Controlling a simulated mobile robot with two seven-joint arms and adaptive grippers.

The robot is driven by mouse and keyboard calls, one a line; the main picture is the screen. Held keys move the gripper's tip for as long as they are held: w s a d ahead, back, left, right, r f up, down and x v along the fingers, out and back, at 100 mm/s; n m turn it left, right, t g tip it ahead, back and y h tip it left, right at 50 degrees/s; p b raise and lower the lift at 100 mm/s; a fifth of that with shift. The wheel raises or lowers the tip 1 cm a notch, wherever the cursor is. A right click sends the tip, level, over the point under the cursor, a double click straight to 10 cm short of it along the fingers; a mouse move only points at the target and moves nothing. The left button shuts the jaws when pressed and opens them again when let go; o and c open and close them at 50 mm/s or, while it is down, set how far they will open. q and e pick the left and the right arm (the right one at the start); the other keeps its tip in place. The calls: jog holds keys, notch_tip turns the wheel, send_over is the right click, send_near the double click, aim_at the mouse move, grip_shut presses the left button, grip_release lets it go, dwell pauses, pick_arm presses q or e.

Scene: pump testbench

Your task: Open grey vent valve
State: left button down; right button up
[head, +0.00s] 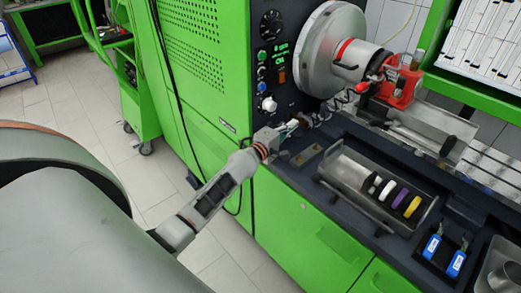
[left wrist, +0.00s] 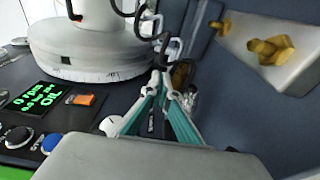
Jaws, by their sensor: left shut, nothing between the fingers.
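My left gripper (head: 291,126) reaches in over the dark bench top, in front of the control panel. In the left wrist view its teal fingers (left wrist: 165,85) are shut, with nothing visible between them. A small grey metal fitting (left wrist: 191,97) sits close beside the fingertips on the right. It looks like the grey vent valve, but the fingers partly hide it and I cannot tell its handle position or whether they touch. In the head view the gripper covers this spot. My right gripper is in neither view.
The black panel carries a white knob (head: 268,104) and a large round pump housing (head: 318,48) stands beside it. Curved metal tubing (left wrist: 165,40) rises just beyond the fingertips. Brass fittings (left wrist: 271,49) sit on a grey block at right. A tray (head: 345,170) with coloured rings lies nearby.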

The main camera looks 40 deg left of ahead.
pick_arm(q)
jog(key=s, duration=0.5)
jog(key=shift+s+d+r+p, duration=0.1)
jog(key=shift+s+d+p, duration=0.15)
jog(key=shift+p, duration=0.1)
jog(key=s, duration=1)
jog(key=s+d+f+m+g, duration=0.3)
jog(key=s+d+f+m, duration=0.4)
jog(key=s+f+m, duration=0.3)
jog(key=s+d+f+m+g, duration=0.4)
jog(key=s+d+f+m, duration=0.3)
jog(key=s+f+m, duration=0.4)
notch_tip(320, 180, down, 2)
jog(key=shift+s+d+f+h, duration=0.1)
jog(key=shift+s+d+h, duration=0.2)
jog(key=shift+s, duration=0.5)
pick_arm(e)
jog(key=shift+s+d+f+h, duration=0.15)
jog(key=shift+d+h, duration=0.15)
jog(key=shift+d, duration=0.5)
